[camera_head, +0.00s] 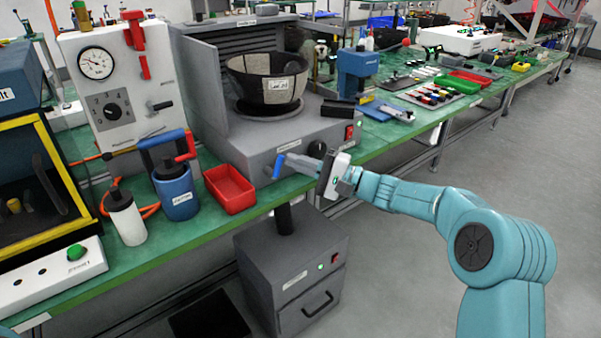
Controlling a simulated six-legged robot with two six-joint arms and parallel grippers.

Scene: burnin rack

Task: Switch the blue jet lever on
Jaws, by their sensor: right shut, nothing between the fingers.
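The blue jet lever (278,166) is a small blue handle at the front of the grey machine (237,150), left of its dark round knob. It hangs downward, slightly tilted. My right gripper (296,159) comes in from the right in front of the machine. Its fingers are shut with nothing between them, and their tips are right beside the top of the blue lever. I cannot tell whether they touch it. The right gripper's body hides part of the machine's front edge. My left gripper is not in view.
A red tray (229,190), a blue canister (176,190) and a white bottle (126,218) stand left of the lever on the green bench. A black bowl (267,82) sits on the machine. A red switch (349,133) is right of the knob. The floor at right is clear.

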